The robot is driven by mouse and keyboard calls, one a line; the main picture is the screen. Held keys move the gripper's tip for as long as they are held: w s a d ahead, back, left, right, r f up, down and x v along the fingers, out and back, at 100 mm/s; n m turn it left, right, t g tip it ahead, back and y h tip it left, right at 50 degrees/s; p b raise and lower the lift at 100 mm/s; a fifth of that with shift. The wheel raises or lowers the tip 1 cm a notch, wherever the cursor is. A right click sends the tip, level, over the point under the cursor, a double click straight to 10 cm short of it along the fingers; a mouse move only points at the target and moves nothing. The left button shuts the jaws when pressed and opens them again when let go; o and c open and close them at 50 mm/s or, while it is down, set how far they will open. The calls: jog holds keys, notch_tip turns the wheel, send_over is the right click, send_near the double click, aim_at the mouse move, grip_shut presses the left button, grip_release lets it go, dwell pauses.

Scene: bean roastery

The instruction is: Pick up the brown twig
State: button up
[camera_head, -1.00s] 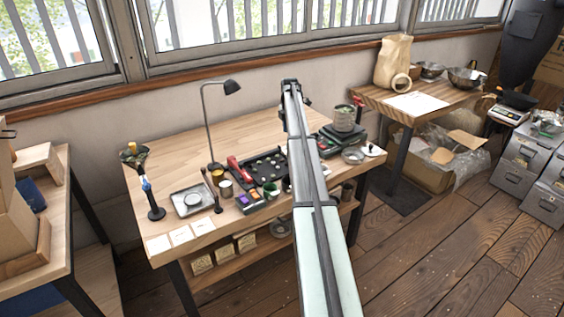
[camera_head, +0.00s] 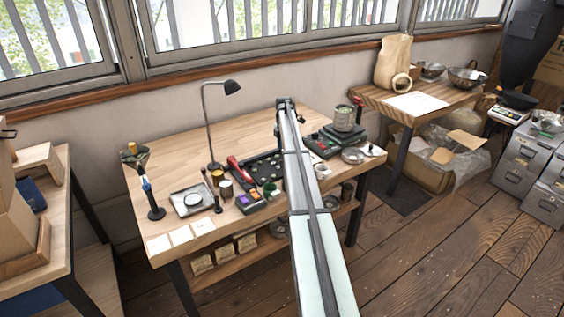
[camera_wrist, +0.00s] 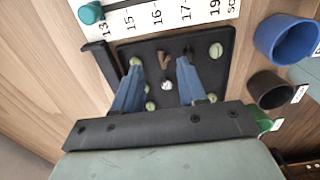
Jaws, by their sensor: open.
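The brown twig (camera_wrist: 166,59) is a small forked piece on a black tray (camera_wrist: 226,42) in the wrist view. It lies between and slightly beyond the tips of my gripper (camera_wrist: 160,64). My gripper is open, with one blue finger on each side and nothing held. I cannot tell how high the fingertips are above the tray. In the head view my gripper (camera_head: 286,104) is over the bench, its fingers hidden by my arm. The twig cannot be made out there.
Several pale green beans and a silvery piece (camera_wrist: 167,85) lie on the tray near the fingers. A numbered white strip (camera_wrist: 150,18) runs along the tray's far side. A blue cup (camera_wrist: 287,38) and a dark cup (camera_wrist: 269,89) stand to the right. A lamp (camera_head: 208,125) stands on the bench.

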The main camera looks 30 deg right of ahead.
jog(key=f, duration=0.5)
jog(key=shift+a, duration=0.25)
grip_shut()
